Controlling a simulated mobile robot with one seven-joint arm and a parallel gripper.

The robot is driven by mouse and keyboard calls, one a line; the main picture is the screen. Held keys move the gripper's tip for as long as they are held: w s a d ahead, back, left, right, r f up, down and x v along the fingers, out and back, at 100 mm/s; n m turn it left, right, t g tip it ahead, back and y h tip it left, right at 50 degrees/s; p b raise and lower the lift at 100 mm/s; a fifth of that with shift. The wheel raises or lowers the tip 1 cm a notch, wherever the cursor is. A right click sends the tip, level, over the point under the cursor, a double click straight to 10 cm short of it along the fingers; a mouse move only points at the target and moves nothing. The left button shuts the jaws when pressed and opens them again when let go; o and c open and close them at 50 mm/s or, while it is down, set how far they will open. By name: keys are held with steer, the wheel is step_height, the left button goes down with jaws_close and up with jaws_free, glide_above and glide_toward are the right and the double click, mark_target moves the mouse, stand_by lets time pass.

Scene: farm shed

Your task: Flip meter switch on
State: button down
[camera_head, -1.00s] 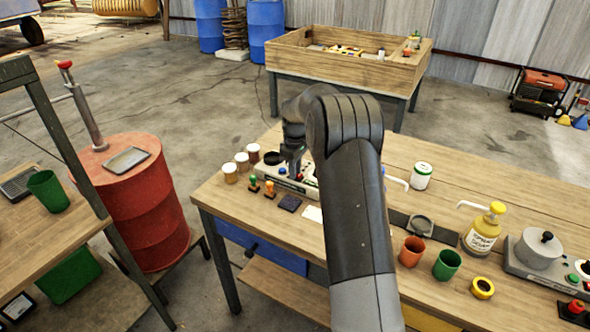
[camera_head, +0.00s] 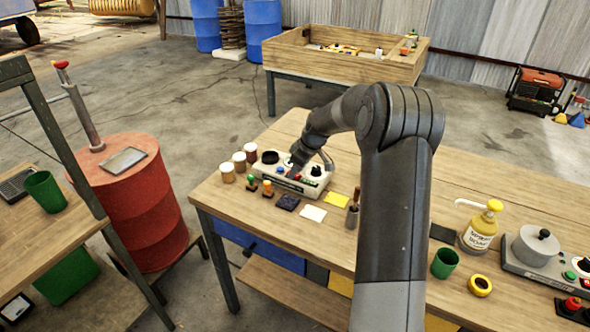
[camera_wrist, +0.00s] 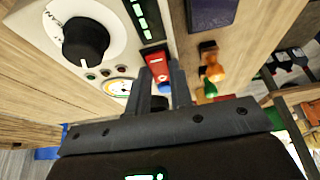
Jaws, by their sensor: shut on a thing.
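The meter (camera_head: 268,181) is a white box on the near-left part of the wooden workbench. It carries a black knob, a blue button and small lights. In the wrist view the meter (camera_wrist: 45,35) shows a large black knob (camera_wrist: 86,40), a round gauge (camera_wrist: 118,87) and a red switch (camera_wrist: 157,67). My gripper (camera_wrist: 160,75) reaches over the meter's face, its two fingers close together at the red switch and shut on it. The fingers partly hide the switch, so its position is hard to read. In the head view my gripper (camera_head: 295,170) slants down onto the meter.
Several jars (camera_head: 239,161) stand just left of the meter. Small green and orange stampers (camera_head: 267,187), a dark pad (camera_head: 288,202) and a white card (camera_head: 312,213) lie in front. A green cup (camera_head: 445,263) and a yellow pump bottle (camera_head: 480,230) stand to the right.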

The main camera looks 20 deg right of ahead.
steer(key=c, duration=1.3)
jaws_free()
steer(key=shift+r, duration=0.1)
steer(key=shift+v, duration=5.35)
steer(key=shift+s, duration=0.1)
